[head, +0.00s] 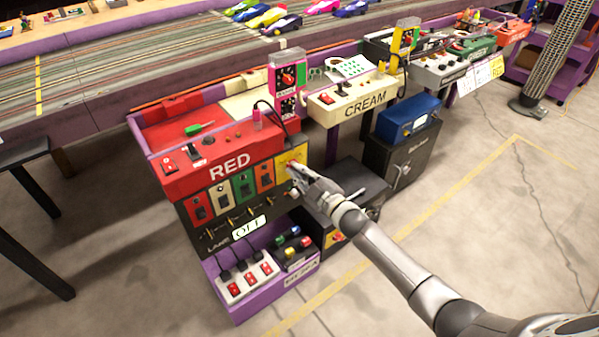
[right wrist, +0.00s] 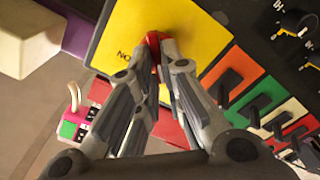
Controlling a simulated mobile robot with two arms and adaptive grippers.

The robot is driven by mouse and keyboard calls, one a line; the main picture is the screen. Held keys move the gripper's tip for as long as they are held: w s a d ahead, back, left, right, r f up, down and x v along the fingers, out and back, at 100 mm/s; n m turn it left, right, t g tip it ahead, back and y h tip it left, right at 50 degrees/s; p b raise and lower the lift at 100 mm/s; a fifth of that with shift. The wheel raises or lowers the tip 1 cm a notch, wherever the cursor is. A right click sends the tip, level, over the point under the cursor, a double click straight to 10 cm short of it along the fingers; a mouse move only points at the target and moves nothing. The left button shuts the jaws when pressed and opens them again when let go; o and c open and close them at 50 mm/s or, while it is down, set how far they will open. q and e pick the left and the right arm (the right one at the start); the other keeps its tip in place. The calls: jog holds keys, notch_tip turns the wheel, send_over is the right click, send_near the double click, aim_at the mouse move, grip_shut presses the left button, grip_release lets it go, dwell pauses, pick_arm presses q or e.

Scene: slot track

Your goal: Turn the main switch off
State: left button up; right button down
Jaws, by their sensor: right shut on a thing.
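A yellow square plate (head: 283,158) sits at the right end of the row of coloured plates on the RED station's front. In the right wrist view the yellow plate (right wrist: 190,22) carries a small red knob (right wrist: 154,38) and a partly hidden black word starting "NO". My right gripper (head: 291,169) reaches the plate from the lower right. Its two fingertips (right wrist: 158,45) are closed on the red knob, which they mostly hide, so its angle cannot be told. My left gripper is not in view.
Beside the yellow plate are several coloured plates with switches. A white OFF label (head: 249,229) sits below them. A purple tray (head: 238,311) with a power strip (head: 247,280) is lower down. A black cabinet (head: 401,160) and the CREAM station (head: 352,108) stand to the right. Floor in front is open.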

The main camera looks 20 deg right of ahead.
dwell(0.5)
jog(key=c, duration=1.6)
grip_release()
jog(key=shift+o, duration=0.2)
jog(key=v, duration=1.2)
